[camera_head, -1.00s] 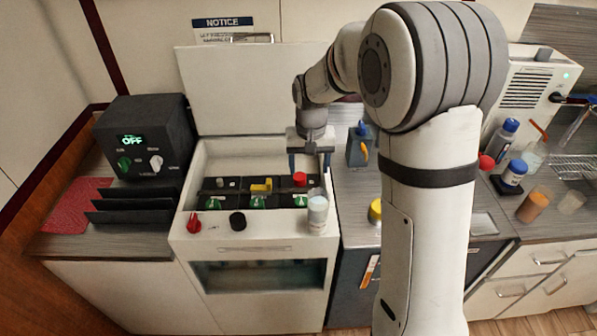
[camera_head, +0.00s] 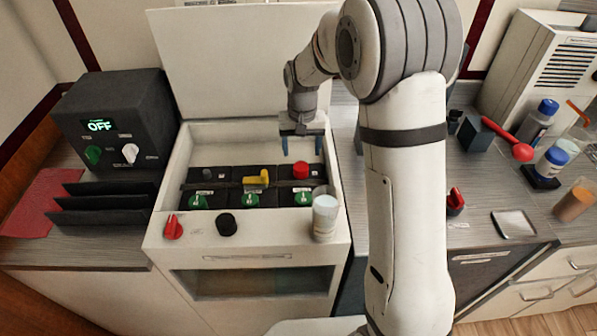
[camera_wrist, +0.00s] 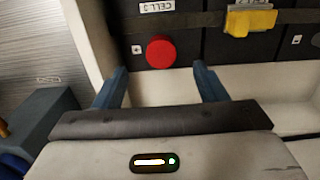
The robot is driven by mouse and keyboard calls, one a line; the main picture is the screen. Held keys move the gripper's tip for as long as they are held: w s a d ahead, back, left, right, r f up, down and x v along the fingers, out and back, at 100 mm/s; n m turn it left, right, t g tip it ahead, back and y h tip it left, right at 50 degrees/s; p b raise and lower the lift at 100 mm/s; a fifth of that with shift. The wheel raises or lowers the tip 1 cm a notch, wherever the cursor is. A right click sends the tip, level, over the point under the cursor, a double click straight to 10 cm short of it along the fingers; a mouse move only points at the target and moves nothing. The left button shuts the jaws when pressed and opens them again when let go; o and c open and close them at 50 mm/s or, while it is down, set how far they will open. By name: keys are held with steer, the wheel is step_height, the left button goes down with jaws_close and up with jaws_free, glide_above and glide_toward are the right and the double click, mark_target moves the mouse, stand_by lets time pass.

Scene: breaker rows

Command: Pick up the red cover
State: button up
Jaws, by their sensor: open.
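The red cover (camera_head: 300,171) is a small round red cap on the right-hand black cell block (camera_head: 311,183), in the back row inside the open white cabinet. In the wrist view the cover (camera_wrist: 161,52) shows as a red disc beside a label reading "CELL" and an unclear number. My gripper (camera_head: 301,150) has two blue fingers, apart and empty, above and behind the cover. In the wrist view my gripper (camera_wrist: 160,74) has one finger on each side of the cover's line, with the cover just beyond the tips. No contact shows.
A yellow piece (camera_head: 257,179) sits on the middle cell. Green knobs (camera_head: 250,200) line the front row. Cabinet walls (camera_head: 338,165) surround the cells. A blue-grey object (camera_wrist: 45,115) stands beside the cabinet.

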mark_target(301, 166)
steer(key=f, duration=0.4)
steer(key=f+p, duration=0.1)
steer(key=f, duration=0.2)
steer(key=shift+w+f, duration=0.2)
steer(key=shift+f, duration=0.2)
steer(key=shift+c, duration=0.3)
steer(key=c, duration=1)
steer(key=shift+r, duration=0.15)
